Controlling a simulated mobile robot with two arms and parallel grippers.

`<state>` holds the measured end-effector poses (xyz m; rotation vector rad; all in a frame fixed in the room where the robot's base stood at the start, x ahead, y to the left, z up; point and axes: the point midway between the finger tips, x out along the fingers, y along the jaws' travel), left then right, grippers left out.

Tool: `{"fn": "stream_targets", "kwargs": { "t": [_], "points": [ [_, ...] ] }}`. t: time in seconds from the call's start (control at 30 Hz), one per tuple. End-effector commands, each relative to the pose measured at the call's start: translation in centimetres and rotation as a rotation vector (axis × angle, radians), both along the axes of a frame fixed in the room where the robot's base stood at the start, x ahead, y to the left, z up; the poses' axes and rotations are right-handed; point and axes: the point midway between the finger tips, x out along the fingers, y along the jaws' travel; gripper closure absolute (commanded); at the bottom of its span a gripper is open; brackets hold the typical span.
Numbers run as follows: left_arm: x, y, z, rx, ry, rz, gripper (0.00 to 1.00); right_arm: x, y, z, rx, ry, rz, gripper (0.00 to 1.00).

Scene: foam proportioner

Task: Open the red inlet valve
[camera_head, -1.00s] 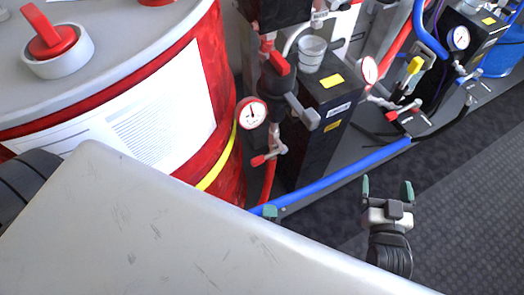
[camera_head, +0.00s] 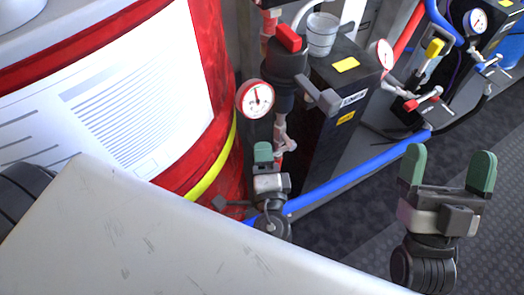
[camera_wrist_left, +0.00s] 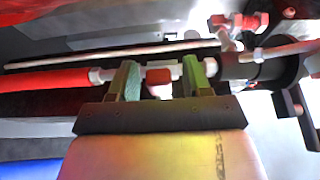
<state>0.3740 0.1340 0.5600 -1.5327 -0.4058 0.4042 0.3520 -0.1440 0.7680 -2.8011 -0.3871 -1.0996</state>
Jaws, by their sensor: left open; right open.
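The red inlet valve handle (camera_wrist_left: 158,76) shows in the left wrist view as a small red block on a light metal fitting, in line with a red hose (camera_wrist_left: 45,80). My left gripper (camera_wrist_left: 162,78) is open, with one green-padded finger on each side of the handle; I cannot tell whether they touch it. In the head view, my left gripper (camera_head: 263,153) is in front of the metal pipe fitting (camera_head: 281,132) below the gauge and hides the handle. My right gripper (camera_head: 446,172) is open and empty, at the right above the dark floor.
A round gauge (camera_head: 257,98) sits just above my left gripper. A red drum (camera_head: 215,60) with a white label stands at left. A blue hose (camera_head: 350,175) runs behind the grippers. A black box (camera_head: 325,125) carries a bucket (camera_head: 322,32). Dark floor (camera_head: 345,225) lies between the grippers.

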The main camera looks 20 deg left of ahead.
Motion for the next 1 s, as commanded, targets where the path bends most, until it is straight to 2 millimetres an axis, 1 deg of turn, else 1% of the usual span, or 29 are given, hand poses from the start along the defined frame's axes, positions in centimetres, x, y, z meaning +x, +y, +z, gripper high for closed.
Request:
{"fn": "stream_targets", "kwargs": {
  "t": [0.03, 0.13, 0.47, 0.7, 0.77, 0.8, 1.0],
  "points": [
    [0.52, 0.26, -0.04, 0.0, -0.001, -0.001, 0.51, -0.13, -0.01, 0.07, 0.004, -0.015, 0.001, 0.08],
    [1.15, 0.63, -0.02, 0.0, -0.001, -0.001, 0.51, -0.32, -0.02, 0.25, 0.01, -0.033, 0.002, 0.08],
    [1.4, 0.8, -0.04, 0.0, 0.001, -0.001, 0.51, -0.41, -0.03, 0.36, 0.013, -0.043, 0.002, 0.08],
    [1.39, 0.78, -0.04, 0.0, 0.001, -0.001, 0.88, -0.4, -0.03, 0.35, 0.013, -0.043, 0.002, 0.08],
    [1.38, 0.77, -0.05, 0.0, 0.001, -0.001, 0.97, -0.4, -0.03, 0.35, 0.013, -0.043, 0.002, 0.08],
    [1.38, 0.77, -0.05, 0.0, 0.001, -0.001, 1.0, -0.4, -0.04, 0.35, 0.013, -0.043, 0.002, 0.08],
    [1.37, 0.77, -0.04, 0.0, 0.002, -0.002, 1.0, -0.39, -0.04, 0.37, 0.013, -0.041, 0.002, 0.08]
  ]
}}
